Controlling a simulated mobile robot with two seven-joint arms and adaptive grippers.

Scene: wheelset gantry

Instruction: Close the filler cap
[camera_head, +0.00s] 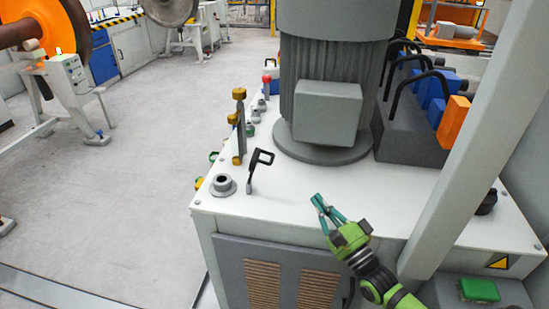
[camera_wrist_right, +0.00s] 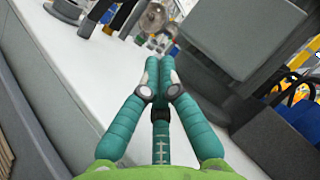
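A round grey filler neck (camera_head: 223,186) with a dark open hole stands at the front left of the white cabinet top. Just right of it a black looped handle piece (camera_head: 261,158) stands up, tilted, on a thin stem; I cannot tell whether it is the filler cap. My right gripper (camera_head: 322,207) is over the front of the cabinet top, to the right of both and apart from them. In the right wrist view its teal fingers (camera_wrist_right: 162,62) come together at the tips with nothing between them. My left gripper is not in view.
A large grey motor (camera_head: 327,105) stands behind on the white cabinet top (camera_head: 283,188). Brass fittings (camera_head: 238,125) line the left edge. A grey post (camera_head: 465,150) rises on the right, near a dark knob (camera_head: 487,203). The top's front middle is clear.

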